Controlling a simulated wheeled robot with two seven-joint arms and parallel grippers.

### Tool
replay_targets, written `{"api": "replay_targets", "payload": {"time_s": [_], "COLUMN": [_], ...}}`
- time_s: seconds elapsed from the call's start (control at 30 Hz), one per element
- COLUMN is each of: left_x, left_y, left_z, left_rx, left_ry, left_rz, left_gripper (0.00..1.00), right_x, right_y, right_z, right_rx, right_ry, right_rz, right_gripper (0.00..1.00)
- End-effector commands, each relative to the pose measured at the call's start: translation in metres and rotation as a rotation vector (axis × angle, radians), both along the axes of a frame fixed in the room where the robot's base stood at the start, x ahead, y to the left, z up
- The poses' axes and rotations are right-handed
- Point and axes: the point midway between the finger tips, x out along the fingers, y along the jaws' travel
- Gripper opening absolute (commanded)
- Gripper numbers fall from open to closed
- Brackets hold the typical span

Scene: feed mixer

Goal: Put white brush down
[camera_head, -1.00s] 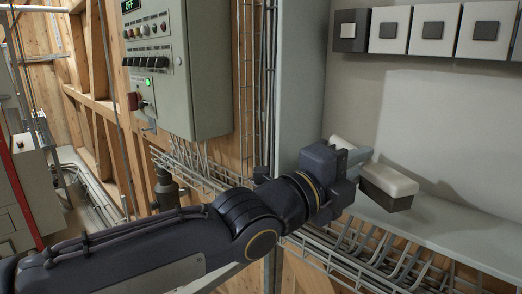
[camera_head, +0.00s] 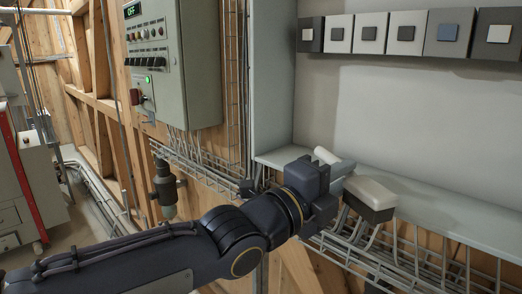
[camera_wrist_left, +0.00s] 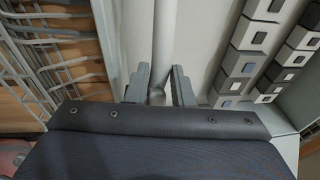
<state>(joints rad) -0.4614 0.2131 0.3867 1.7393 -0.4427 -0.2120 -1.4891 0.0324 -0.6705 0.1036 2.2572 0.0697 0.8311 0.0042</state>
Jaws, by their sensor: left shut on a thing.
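The white brush (camera_head: 371,191) has a pale block-shaped head with a dark underside. It shows in front of the grey shelf (camera_head: 440,215), overlapping the shelf's front edge; whether it touches the shelf I cannot tell. My left gripper (camera_head: 343,169) is shut on the brush's handle, whose pale end (camera_head: 326,155) sticks out beyond the fingers. In the left wrist view the handle (camera_wrist_left: 165,35) runs between the two grey fingertips (camera_wrist_left: 160,85), and the brush head is hidden. My right gripper is not in view.
A wire rack (camera_head: 400,255) hangs below the shelf's front edge. Several square panels (camera_head: 394,33) line the wall above. A grey control box (camera_head: 170,65) is on the left, with a dark cylindrical fitting (camera_head: 165,185) below it. The shelf's right part is clear.

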Motion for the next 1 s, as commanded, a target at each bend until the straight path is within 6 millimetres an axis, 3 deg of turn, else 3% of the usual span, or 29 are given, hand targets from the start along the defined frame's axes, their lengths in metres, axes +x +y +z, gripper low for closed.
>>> {"api": "replay_targets", "payload": {"time_s": [0.27,0.47,0.8,1.0], "left_x": [0.008,0.019,0.047,0.061], "left_y": [0.039,0.084,0.206,0.269], "left_z": [-0.042,-0.092,-0.228,-0.296], "left_rx": [0.000,0.002,0.007,0.007], "left_ry": [0.000,0.005,0.016,0.013], "left_rz": [0.076,0.166,0.408,0.531], "left_gripper": [0.00,0.00,0.00,0.00], "right_x": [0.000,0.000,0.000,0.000], "right_y": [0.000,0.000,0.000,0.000], "right_z": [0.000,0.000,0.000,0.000], "right_rx": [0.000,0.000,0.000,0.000], "right_ry": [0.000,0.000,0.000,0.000], "right_rz": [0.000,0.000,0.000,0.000], "right_gripper": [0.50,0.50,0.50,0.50]}}
